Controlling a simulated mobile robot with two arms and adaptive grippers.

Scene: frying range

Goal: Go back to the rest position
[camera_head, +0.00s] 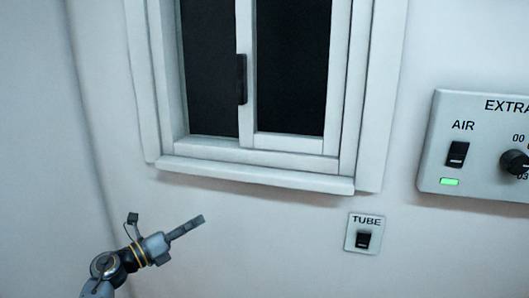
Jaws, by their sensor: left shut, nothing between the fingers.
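My left gripper (187,227) is at the lower left of the head view, its arm coming in from the bottom left. Its fingers are together and point up and to the right, with nothing between them. It is in front of the pale wall, below the window and apart from it. My right gripper is not in view.
A window (257,170) with a white frame and dark panes is on the wall above. A TUBE switch (363,233) is at the lower right. A control panel (477,180) with an AIR switch, a lit green lamp and a dark knob is at the right edge.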

